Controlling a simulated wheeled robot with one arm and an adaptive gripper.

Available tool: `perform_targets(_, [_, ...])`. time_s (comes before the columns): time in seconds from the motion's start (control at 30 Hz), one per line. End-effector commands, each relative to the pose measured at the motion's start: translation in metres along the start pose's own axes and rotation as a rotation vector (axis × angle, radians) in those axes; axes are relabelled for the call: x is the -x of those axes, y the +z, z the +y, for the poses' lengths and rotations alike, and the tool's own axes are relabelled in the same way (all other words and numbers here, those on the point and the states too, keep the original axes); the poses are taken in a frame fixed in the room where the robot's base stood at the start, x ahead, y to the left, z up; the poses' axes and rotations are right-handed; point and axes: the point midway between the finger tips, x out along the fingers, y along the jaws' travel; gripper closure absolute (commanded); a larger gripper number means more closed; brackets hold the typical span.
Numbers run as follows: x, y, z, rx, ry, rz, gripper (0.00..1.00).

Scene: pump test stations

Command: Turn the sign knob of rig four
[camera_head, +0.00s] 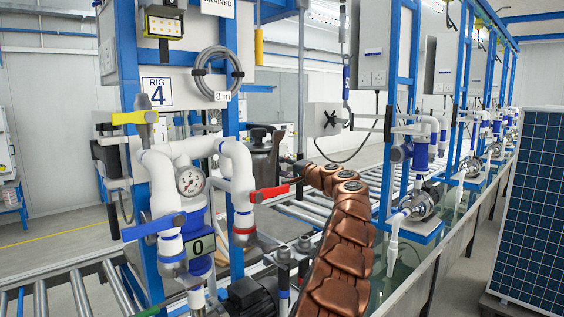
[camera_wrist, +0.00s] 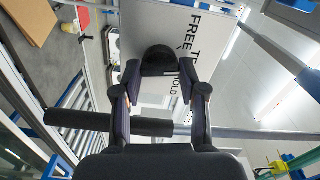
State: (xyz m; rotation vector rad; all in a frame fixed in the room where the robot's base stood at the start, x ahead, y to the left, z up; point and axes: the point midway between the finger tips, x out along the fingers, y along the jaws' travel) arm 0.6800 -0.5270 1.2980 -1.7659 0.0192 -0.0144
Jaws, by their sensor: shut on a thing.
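In the wrist view, the sign knob (camera_wrist: 158,59) is a dark rounded knob on the face of a pale sign plate (camera_wrist: 145,20). The plate carries black lettering that reads "FREE T..." and "...OLD", partly hidden by the knob and a finger. My gripper (camera_wrist: 160,74) has a dark finger on each side of the knob and is shut on it. In the head view, my gripper (camera_head: 264,140) is a dark shape at the end of my copper-coloured arm, behind the rig's pipes. The knob cannot be made out there. The rig four label (camera_head: 158,93) hangs on the blue frame at left.
Close around my gripper stand white pipes (camera_head: 238,170), a pressure gauge (camera_head: 190,181), a red valve handle (camera_head: 269,193), a blue handle (camera_head: 153,227) and a yellow handle (camera_head: 134,117). A roller conveyor (camera_head: 330,218) runs behind. A solar panel (camera_head: 535,210) stands at right.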

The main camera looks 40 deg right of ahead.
Motion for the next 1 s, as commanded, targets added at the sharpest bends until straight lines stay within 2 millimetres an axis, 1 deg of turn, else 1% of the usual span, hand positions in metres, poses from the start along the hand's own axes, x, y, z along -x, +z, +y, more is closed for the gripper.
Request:
perform_targets(0.03, [-0.0001,-0.0009,-0.0033,-0.03,0.001,0.001,0.93])
perform_targets(0.2, [0.0006,-0.0016,-0.0023,-0.117,0.0,0.003,0.93])
perform_targets(0.4, [0.0005,-0.0012,-0.0015,-0.173,-0.001,0.003,0.93])
perform_targets(0.93, [0.0009,-0.0016,-0.0005,-0.195,-0.002,0.004,0.93])
perform_targets(0.97, [0.001,-0.0017,-0.0005,-0.195,-0.002,0.004,0.57])
perform_targets(1.0, [0.001,-0.0017,-0.0005,-0.195,-0.002,0.004,0.52])
